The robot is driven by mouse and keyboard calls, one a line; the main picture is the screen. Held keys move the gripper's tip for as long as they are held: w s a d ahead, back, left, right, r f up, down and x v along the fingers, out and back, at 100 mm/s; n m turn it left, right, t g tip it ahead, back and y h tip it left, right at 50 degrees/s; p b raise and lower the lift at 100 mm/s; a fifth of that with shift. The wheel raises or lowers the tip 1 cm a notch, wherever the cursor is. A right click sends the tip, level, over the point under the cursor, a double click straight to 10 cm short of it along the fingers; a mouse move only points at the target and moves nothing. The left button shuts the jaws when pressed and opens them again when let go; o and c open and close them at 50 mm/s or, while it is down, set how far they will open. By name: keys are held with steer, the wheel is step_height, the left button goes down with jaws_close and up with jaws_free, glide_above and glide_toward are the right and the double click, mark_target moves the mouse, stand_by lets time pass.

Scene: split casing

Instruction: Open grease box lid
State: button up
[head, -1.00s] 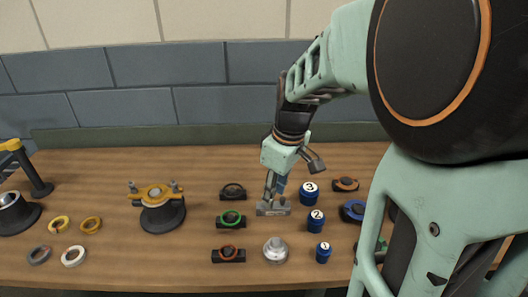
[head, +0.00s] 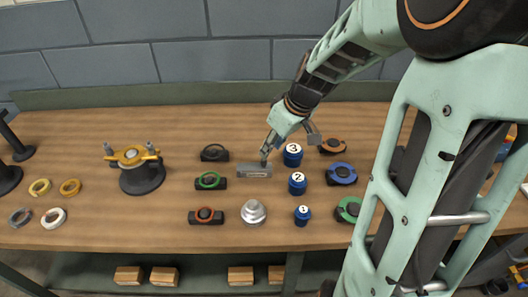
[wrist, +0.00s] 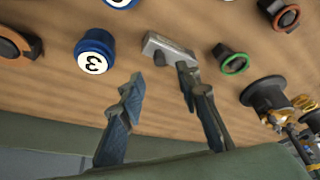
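A low grey metal box (head: 254,171), which looks like the grease box, lies on the bench among the parts. It also shows in the wrist view (wrist: 168,46); its lid cannot be told apart from its body. My gripper (head: 266,156) is at the box's far right side in the head view. In the wrist view my gripper (wrist: 160,76) is open, with its fingers well apart and nothing between them. The right-hand finger overlaps the end of the box; I cannot tell whether it touches. The other finger is over bare wood.
Numbered blue pots (head: 297,184) stand close to the right of the box. Ringed black blocks (head: 210,181) are on its left, and a silver stepped part (head: 253,212) is in front. A yellow-topped black housing (head: 141,170) stands farther left. Bare bench (head: 110,230) lies at the front left.

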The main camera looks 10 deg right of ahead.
mark_target(266, 161)
steer(key=x, duration=0.6)
steer(key=shift+w+a+f, duration=0.1)
steer(key=shift+w+f, duration=0.05)
steer(key=shift+f, duration=0.1)
steer(key=shift+c, duration=0.2)
jaws_close()
